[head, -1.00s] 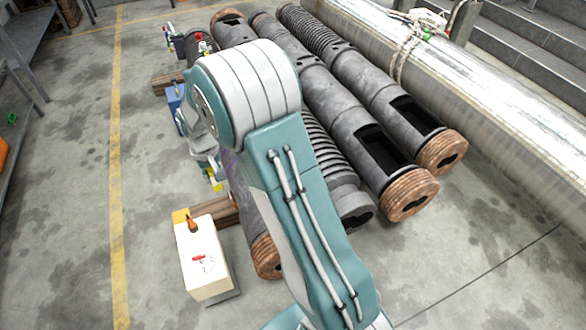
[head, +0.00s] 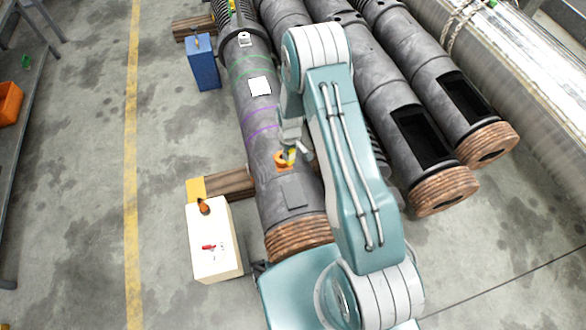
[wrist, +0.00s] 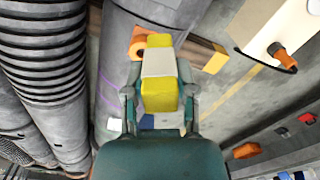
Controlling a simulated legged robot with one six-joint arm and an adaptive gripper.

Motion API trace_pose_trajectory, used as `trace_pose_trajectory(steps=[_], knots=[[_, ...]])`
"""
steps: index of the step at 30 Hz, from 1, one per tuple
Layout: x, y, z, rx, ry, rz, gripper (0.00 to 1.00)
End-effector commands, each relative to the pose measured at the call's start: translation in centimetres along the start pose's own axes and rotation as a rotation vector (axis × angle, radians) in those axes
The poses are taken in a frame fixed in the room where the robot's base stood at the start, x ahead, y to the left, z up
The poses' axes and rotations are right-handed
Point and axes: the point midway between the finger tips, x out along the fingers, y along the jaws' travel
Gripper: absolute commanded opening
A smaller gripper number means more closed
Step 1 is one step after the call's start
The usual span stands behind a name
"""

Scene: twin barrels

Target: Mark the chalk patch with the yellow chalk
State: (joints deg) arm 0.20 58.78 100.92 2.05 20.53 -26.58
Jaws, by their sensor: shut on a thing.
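My gripper (head: 289,152) hangs above the near barrel (head: 258,125) in the head view. In the wrist view (wrist: 160,105) its two fingers are shut on the yellow chalk (wrist: 160,99), a yellow piece with a pale grey band around its middle. Only a bit of yellow shows at the fingertips in the head view. A white square patch (head: 260,86) lies on the barrel beyond the gripper. A dark grey square (head: 293,193) is on the barrel nearer to me. I cannot tell for certain which is the chalk patch. Whether the chalk touches anything is unclear.
An orange piece (head: 281,160) sits on the barrel close to my gripper. Purple and green lines cross the barrel. A white box (head: 211,240) and a blue can (head: 202,62) stand on the left floor. More barrels (head: 420,135) lie on the right. The left floor is mostly clear.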

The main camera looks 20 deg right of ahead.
Motion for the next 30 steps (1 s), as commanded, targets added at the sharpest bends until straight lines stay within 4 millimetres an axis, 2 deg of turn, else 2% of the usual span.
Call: trace_pose_trajectory(steps=[1,3,7,11,21,30], knots=[[2.3,-0.3,0.8,-0.034,-0.007,-0.003,0.00],[4.5,-0.6,1.5,-0.077,-0.007,-0.003,0.00],[7.0,-0.9,2.4,-0.128,-0.004,0.000,0.00],[7.7,-1.0,2.6,-0.145,-0.001,0.002,0.00],[7.6,-1.0,2.8,-0.145,-0.002,0.005,0.00],[9.9,-1.0,2.7,-0.144,-0.002,0.004,0.00]])
